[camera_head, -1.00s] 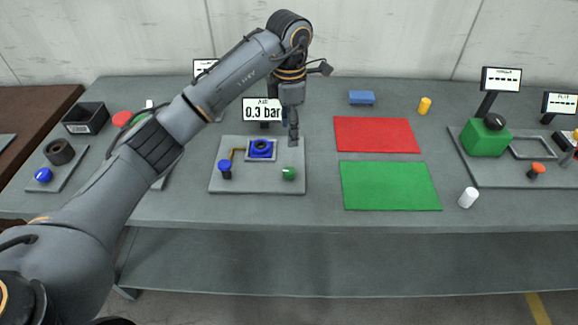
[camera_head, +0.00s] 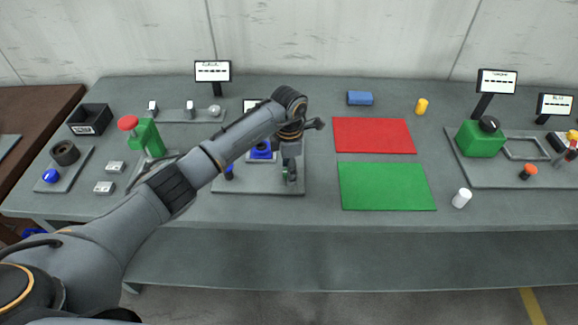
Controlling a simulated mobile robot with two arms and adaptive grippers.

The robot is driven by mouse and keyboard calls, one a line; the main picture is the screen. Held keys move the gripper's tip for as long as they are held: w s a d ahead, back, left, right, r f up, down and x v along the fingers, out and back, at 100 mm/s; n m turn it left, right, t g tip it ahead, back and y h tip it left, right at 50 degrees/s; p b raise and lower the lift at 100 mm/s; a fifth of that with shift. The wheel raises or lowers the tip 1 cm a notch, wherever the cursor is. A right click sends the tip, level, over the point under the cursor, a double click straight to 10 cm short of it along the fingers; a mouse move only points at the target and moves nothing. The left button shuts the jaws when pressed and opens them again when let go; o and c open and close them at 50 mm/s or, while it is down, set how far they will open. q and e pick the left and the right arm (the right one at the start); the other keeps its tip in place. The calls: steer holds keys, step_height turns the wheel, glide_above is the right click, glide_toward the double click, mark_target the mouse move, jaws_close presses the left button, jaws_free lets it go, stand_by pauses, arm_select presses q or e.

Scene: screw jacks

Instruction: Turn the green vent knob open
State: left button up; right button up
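The green vent knob (camera_head: 285,173) stands at the right front of a grey base plate (camera_head: 258,185); only a sliver of it shows beside my fingers. My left gripper (camera_head: 291,176) points down right at the knob, and its fingers cover most of it. I cannot tell whether they touch or grip it. A blue part (camera_head: 261,151) and a blue knob (camera_head: 229,173) on the plate are partly covered by my arm. The pressure display (camera_head: 250,104) behind is mostly hidden, its reading unseen. My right gripper is not in view.
A red mat (camera_head: 373,135) and a green mat (camera_head: 386,186) lie right of the plate. A white cylinder (camera_head: 461,198) stands near the front edge. A green block (camera_head: 481,139) is on the right fixture. A red-topped green device (camera_head: 145,136) stands at left, beyond my forearm.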

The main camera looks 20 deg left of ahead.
arm_select(q)
steer(key=c, duration=1.2)
steer(key=shift+o, duration=0.2)
steer(key=shift+n, duration=0.3)
steer(key=n+b, duration=0.1)
steer(key=n, duration=0.2)
steer(key=shift+n+b, duration=0.3)
steer(key=shift+b, duration=0.1)
steer(key=n+b, duration=0.1)
steer(key=n, duration=0.3)
steer(key=n+b, duration=0.1)
steer(key=n, duration=0.8)
steer(key=shift+r+n, duration=0.1)
steer(key=shift+n, duration=0.2)
